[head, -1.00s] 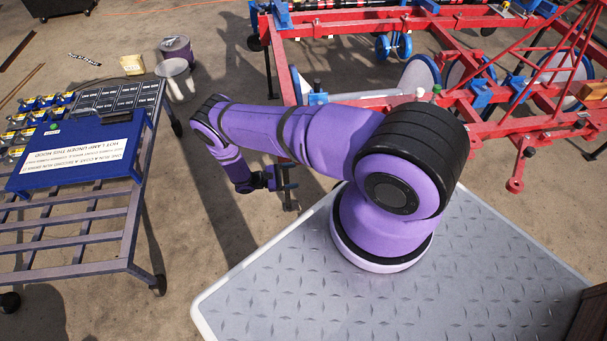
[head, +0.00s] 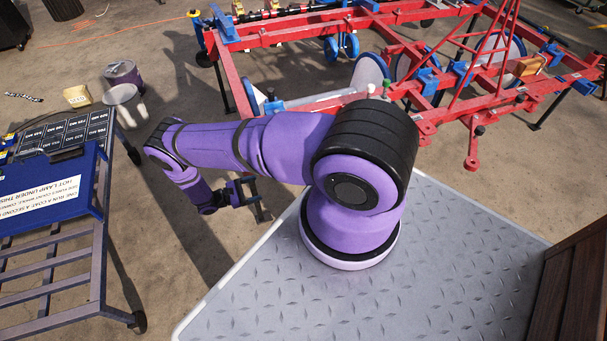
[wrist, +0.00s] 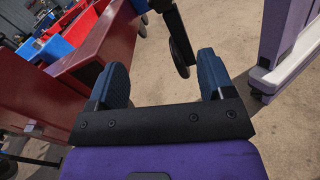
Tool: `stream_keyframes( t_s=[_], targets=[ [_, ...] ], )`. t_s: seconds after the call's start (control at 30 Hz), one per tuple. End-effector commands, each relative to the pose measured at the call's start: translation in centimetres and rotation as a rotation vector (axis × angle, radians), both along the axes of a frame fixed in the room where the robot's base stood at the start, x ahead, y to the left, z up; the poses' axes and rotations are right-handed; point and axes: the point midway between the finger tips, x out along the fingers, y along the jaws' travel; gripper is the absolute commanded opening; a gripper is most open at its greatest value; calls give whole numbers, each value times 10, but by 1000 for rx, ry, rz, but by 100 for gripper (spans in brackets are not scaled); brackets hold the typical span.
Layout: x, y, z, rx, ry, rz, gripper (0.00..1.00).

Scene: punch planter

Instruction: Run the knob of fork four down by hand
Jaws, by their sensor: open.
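My gripper (head: 254,191) hangs at the end of my purple arm, over the floor just in front of the red planter frame (head: 238,88) in the head view. In the wrist view my gripper (wrist: 163,72) has its two dark blue fingers well apart, with nothing between them. A dark upright with an oval foot (wrist: 182,48) shows past the fingertips, apart from them. The red frame also fills the left of the wrist view (wrist: 45,85). I cannot tell which part is fork four or its knob. A small green-topped knob (head: 386,86) stands on the planter beyond my arm.
Bare floor lies between cart and planter. My silver deck takes up the lower middle. A brown slatted box (head: 572,290) is at the lower right.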

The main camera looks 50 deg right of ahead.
Motion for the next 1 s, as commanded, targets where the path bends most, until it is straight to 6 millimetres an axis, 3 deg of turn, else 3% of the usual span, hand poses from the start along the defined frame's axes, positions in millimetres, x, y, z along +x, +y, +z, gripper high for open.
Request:
stream_keyframes(
  t_s=[0.2, 0.43, 0.77, 1.0],
  targets=[
    [-24, -40, 1, 102, 194, -20, 75],
    [-42, -68, 2, 217, 356, -10, 75],
    [-52, -84, 2, 256, 406, -2, 75],
    [-73, -118, 2, 258, 404, -3, 75]
  ],
)
